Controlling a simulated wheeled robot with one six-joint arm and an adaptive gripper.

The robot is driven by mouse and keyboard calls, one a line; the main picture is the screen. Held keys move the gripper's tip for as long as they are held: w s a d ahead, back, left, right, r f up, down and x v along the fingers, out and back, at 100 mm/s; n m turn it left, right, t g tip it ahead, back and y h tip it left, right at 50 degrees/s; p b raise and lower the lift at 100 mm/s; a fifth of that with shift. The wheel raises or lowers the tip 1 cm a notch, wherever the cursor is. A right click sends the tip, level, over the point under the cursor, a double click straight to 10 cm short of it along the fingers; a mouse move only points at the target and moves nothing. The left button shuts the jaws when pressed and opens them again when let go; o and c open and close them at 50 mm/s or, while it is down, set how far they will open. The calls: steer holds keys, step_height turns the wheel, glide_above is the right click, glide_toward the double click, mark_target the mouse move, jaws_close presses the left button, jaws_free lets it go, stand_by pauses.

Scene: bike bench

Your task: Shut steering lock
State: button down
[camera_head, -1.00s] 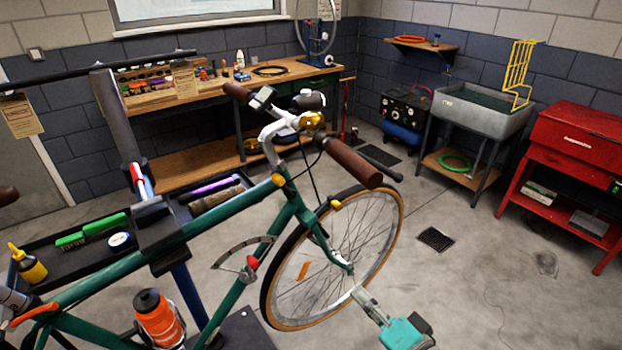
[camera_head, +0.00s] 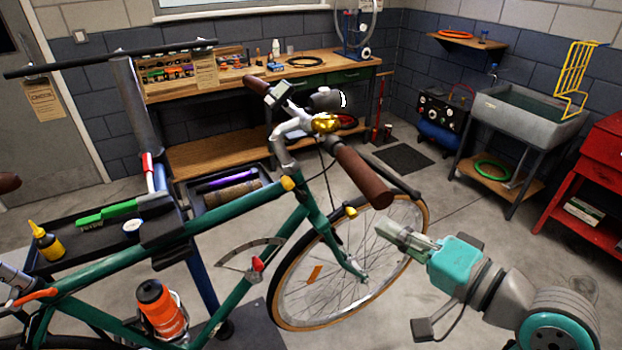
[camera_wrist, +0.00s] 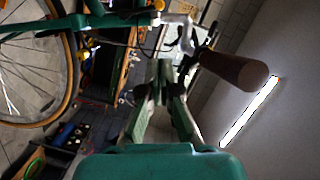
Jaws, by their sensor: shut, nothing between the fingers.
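The green bike (camera_head: 240,210) is clamped in the stand, its front wheel (camera_head: 350,265) to the right. A curved grey piece (camera_head: 240,250) with a red knob (camera_head: 257,264) sits between the frame tubes; I cannot tell whether it is the steering lock or how it is set. Small yellow parts show at the head tube (camera_head: 287,183) and over the wheel (camera_head: 350,211). My gripper (camera_head: 384,226) is shut and empty, below the brown handlebar grip (camera_head: 363,177) and in front of the wheel's upper right. The wrist view shows its fingers (camera_wrist: 165,75) together and the grip (camera_wrist: 235,70) at right.
A tool tray (camera_head: 75,252) hangs at the left of the stand. A wooden workbench (camera_head: 215,90) stands behind, with a grey sink (camera_head: 530,115) and a red cabinet (camera_head: 598,165) at right. The floor (camera_head: 480,225) between wheel and sink is clear.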

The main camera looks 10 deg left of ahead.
glide_above(296, 192)
steer(key=v, duration=0.4)
steer(key=shift+s+a+f, duration=0.1)
steer(key=shift+f, duration=0.45)
steer(key=shift+s+a+f, duration=0.1)
steer(key=shift+s+f, duration=0.05)
steer(key=shift+f, duration=0.4)
